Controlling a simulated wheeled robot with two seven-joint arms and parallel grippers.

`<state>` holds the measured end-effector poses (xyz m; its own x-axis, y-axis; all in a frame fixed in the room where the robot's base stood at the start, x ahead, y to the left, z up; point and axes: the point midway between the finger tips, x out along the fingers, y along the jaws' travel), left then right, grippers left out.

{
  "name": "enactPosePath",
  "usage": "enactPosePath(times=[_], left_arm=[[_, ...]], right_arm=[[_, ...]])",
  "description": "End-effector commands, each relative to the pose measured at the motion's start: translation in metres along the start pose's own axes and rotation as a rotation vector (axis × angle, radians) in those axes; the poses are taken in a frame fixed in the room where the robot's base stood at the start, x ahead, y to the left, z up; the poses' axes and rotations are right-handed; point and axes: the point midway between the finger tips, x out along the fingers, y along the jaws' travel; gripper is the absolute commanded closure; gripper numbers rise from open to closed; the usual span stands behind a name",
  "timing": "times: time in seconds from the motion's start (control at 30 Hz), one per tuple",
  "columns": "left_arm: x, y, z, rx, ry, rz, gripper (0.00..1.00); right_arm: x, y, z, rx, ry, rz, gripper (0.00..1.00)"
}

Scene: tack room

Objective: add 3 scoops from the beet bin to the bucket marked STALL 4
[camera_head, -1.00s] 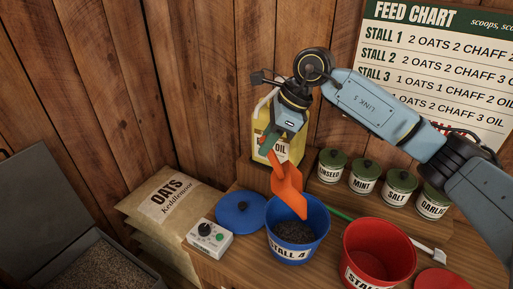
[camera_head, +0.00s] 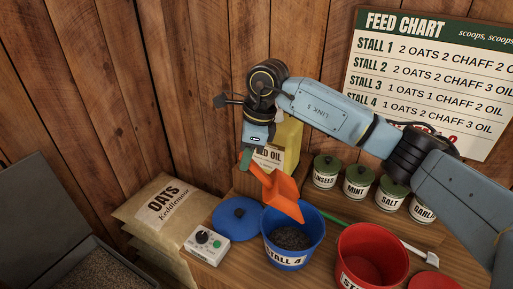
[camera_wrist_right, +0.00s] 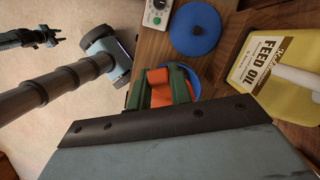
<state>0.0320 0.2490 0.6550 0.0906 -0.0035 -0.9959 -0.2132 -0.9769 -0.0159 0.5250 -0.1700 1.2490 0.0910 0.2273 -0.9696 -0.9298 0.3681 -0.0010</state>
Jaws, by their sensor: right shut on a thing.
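My right gripper (camera_head: 246,157) is shut on the handle of an orange scoop (camera_head: 281,194). The scoop slants down to the right, its lip above the rim area of the blue STALL 4 bucket (camera_head: 270,254). No feed shows on its visible face. Dark grainy feed (camera_head: 291,237) lies inside the bucket. In the right wrist view, the green fingers (camera_wrist_right: 165,92) hold the orange scoop (camera_wrist_right: 160,121), with the blue bucket (camera_wrist_right: 194,79) partly hidden behind. A grey bin with brown grainy feed (camera_head: 98,271) is cut off at lower left; no label shows.
A red bucket (camera_head: 345,250) stands right of the blue one. A blue lid (camera_head: 238,216) and a small control box (camera_head: 207,247) are on the left. A yellow oil jug (camera_head: 289,139), several lidded jars (camera_head: 356,181) and the feed chart (camera_head: 430,85) are behind. Oats sacks (camera_head: 160,213) stand beside the bench.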

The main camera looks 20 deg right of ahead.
Motion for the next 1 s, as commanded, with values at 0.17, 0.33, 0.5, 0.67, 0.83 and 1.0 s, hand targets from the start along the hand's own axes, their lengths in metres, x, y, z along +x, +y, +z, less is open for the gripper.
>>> enactPosePath(times=[0.17, 0.33, 0.5, 0.67, 0.83, 1.0], left_arm=[[-0.005, 0.0, -0.001, 0.0, 0.0, 0.0, 0.64], [-0.006, 0.0, -0.001, 0.0, 0.001, 0.0, 0.64], [-0.005, 0.0, -0.001, 0.0, 0.001, 0.0, 0.64], [-0.003, 0.0, -0.001, 0.0, 0.001, 0.0, 0.64], [0.006, 0.0, 0.0, 0.0, 0.001, 0.0, 0.64], [0.02, 0.0, 0.001, 0.0, 0.001, 0.0, 0.64]], right_arm=[[0.008, 0.001, 0.016, -0.003, 0.08, 0.001, 1.0], [0.018, 0.0, 0.028, -0.001, 0.158, 0.002, 1.0], [0.027, 0.0, 0.041, -0.001, 0.235, 0.001, 1.0], [0.034, 0.0, 0.053, -0.001, 0.309, -0.002, 1.0], [0.049, 0.001, 0.062, -0.001, 0.396, 0.001, 1.0], [0.062, 0.001, 0.071, -0.002, 0.479, 0.001, 1.0]])
